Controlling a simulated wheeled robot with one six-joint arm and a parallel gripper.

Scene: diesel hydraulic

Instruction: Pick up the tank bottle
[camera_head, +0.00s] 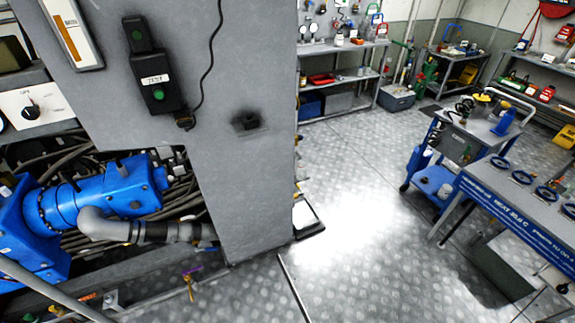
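I cannot tell for certain which thing is the tank bottle. Small bottle-like shapes show at the tool cart (487,137): a blue, pointed one (503,123) on its top and a pale one (445,191) on its lower blue shelf. A green upright shape (420,76) stands by the back wall, too small to make out. My gripper is not in view.
A grey machine cabinet (235,165) with a blue pump (95,200) and pipes fills the left. A workbench (500,190) with blue rings stands at right. Shelves (343,47) line the back wall. The metal floor (350,190) between is mostly clear.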

